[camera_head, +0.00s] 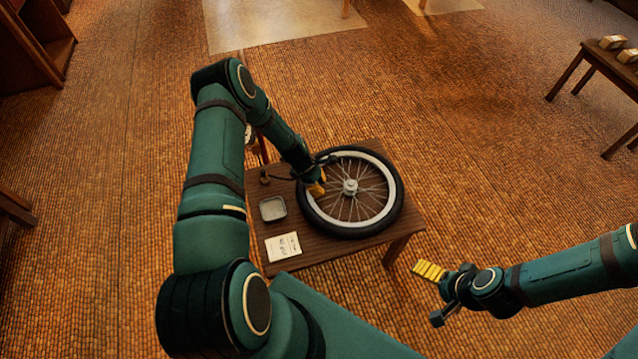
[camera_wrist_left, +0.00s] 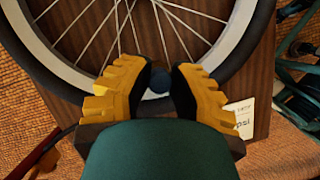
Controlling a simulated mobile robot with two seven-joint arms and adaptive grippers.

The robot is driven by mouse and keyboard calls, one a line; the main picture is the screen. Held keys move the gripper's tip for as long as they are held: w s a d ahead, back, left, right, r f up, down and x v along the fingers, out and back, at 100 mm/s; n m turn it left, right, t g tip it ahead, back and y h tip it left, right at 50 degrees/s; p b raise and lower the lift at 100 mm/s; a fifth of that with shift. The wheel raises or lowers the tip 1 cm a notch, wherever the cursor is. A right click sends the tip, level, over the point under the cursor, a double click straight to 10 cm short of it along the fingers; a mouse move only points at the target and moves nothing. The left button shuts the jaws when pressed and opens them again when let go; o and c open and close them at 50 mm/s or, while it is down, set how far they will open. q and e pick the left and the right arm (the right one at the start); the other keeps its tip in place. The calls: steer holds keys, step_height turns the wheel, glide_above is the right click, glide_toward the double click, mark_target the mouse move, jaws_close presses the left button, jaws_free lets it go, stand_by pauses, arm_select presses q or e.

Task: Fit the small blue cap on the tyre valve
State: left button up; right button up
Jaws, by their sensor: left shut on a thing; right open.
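The wheel with its black tyre (camera_head: 350,231) and pale rim (camera_wrist_left: 238,30) lies flat on a small wooden table (camera_head: 322,250). My left gripper (camera_head: 317,187) is over the left side of the wheel. In the left wrist view its yellow fingers (camera_wrist_left: 158,82) are shut on the small dark blue cap (camera_wrist_left: 157,84), partly hidden between the pads. The cap is near the inner edge of the rim in that view; I cannot tell its height. I cannot make out the tyre valve. My right gripper (camera_head: 436,280) is open and empty, right of the table.
A small grey tray (camera_head: 262,212) and a printed card (camera_head: 283,247) lie on the table left of the wheel. The card also shows in the left wrist view (camera_wrist_left: 246,115). Another table (camera_head: 600,75) with small boxes stands at the far right. The floor between is clear.

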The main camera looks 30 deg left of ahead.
arm_select(q)
steer(key=shift+f, duration=0.7)
steer(key=o, duration=0.8)
steer(key=shift+c, duration=0.2)
steer(key=v, duration=1.2)
steer(key=s+d+r+m, duration=0.2)
steer(key=s+d+m, duration=0.5)
steer(key=d+m, duration=0.4)
steer(key=s+d+r+m, duration=0.2)
steer(key=s+d+m, duration=0.5)
steer(key=d, duration=0.8)
steer(key=shift+s+r+m, duration=0.2)
steer(key=shift+s+m, duration=0.2)
steer(key=shift+m, duration=1.5)
